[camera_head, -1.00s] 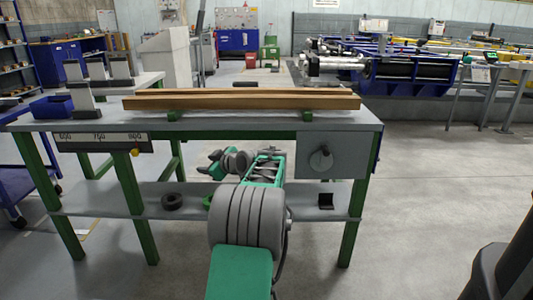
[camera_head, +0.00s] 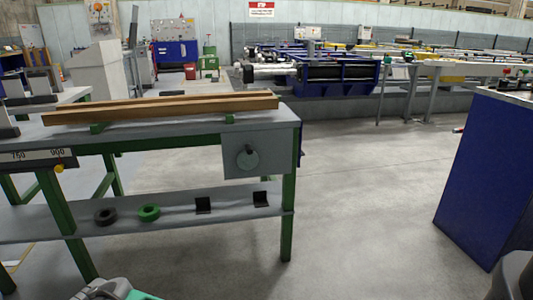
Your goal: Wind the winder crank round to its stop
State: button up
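The winder crank (camera_head: 248,158) is a grey round disc with a small dark handle, on the front of a grey box (camera_head: 284,152). The box hangs under the right end of the green-legged table (camera_head: 180,135). Nothing touches the crank.
Wooden bars (camera_head: 165,107) lie on the tabletop. The lower shelf (camera_head: 180,217) holds a black ring (camera_head: 105,216), a green ring (camera_head: 149,213) and two dark brackets. A blue cabinet (camera_head: 490,175) stands at the right. The floor between is clear.

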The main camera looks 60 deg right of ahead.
aim_at(248, 159)
jog(key=u, duration=1.1)
jog(key=k, duration=0.1)
jog(key=z, duration=1.85)
